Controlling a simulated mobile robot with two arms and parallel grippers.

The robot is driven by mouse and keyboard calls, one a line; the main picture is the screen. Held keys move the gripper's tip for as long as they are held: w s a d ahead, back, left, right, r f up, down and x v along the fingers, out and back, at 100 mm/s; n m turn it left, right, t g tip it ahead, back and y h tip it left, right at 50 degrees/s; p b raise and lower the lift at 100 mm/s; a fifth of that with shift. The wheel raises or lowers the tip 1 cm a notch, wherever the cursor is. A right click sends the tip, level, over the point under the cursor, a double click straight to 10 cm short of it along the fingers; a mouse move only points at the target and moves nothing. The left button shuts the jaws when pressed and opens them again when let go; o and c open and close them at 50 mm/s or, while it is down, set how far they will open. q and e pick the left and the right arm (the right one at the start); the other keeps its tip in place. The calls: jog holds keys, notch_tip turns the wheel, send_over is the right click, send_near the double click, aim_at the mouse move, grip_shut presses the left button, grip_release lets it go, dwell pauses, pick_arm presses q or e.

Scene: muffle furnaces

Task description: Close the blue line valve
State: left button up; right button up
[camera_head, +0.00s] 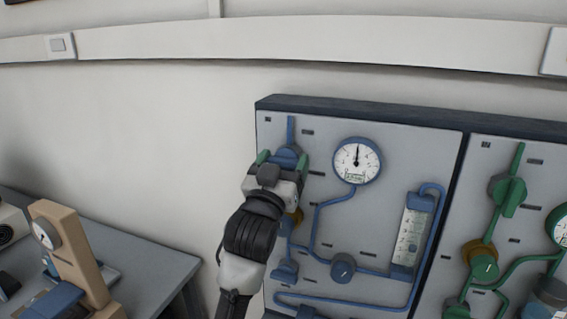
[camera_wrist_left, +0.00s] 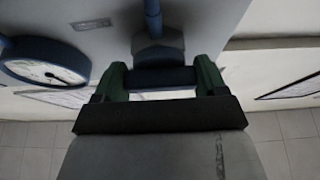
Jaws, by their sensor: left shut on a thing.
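The blue line valve (camera_head: 287,153) sits at the upper left of the grey panel (camera_head: 400,150), on a vertical blue pipe. My left gripper (camera_head: 283,160) reaches up to it from below, with one green finger on each side of the blue handle. The left wrist view shows the blue handle (camera_wrist_left: 160,78) crosswise between the two green fingers of the left gripper (camera_wrist_left: 161,80), which are shut on it. The wrist hides the lower part of the valve and some pipe below. My right gripper is in neither view.
A round blue-rimmed gauge (camera_head: 357,161) is close to the right of the gripper. Lower are a blue knob (camera_head: 343,267) and a flow meter (camera_head: 411,235). A green-piped panel (camera_head: 508,190) stands at right. A grey table (camera_head: 150,268) is at lower left.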

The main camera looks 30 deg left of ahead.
pick_arm(q)
jog(key=o, duration=0.9)
jog(key=shift+b+v, duration=0.5)
jog(key=shift+v, duration=4.95)
jog(key=shift+f, duration=0.15)
